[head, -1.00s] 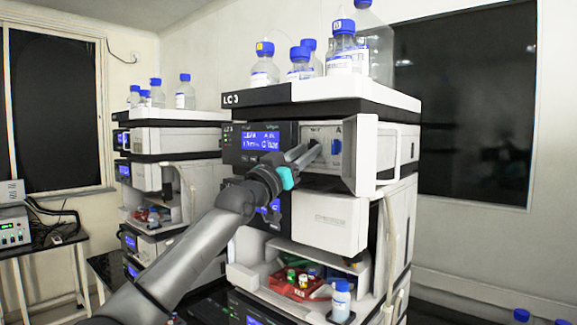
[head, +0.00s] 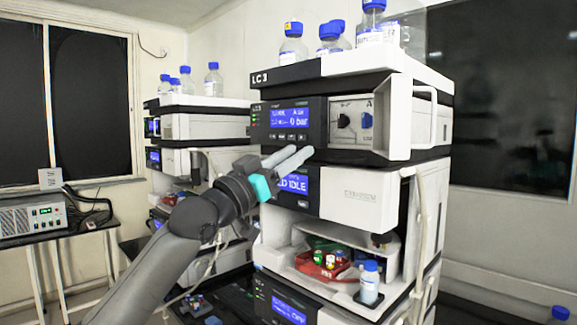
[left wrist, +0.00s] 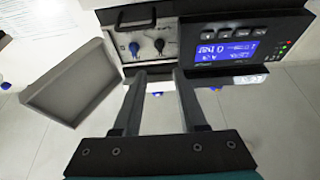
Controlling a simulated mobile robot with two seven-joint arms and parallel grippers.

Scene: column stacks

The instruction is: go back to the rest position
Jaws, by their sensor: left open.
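My left gripper (head: 288,158) is open and empty in the head view, in front of the LC3 column stack (head: 285,73), just below its upper display (head: 290,118). In the left wrist view my left gripper (left wrist: 160,78) shows two fingers apart with nothing between them. Beyond them are a blue knob (left wrist: 134,48), a black knob (left wrist: 159,45) and the lit display (left wrist: 228,52). In the head view the black knob (head: 343,120) and the blue knob (head: 366,121) sit in the open bay, clear of the fingers. My right gripper is not in view.
An open door (head: 399,118) sticks out at the right of the bay. Blue-capped bottles (head: 330,38) stand on top of the stack. A red tray (head: 318,267) with vials and a bottle (head: 369,283) sit lower down. A second stack (head: 190,128) stands behind at left.

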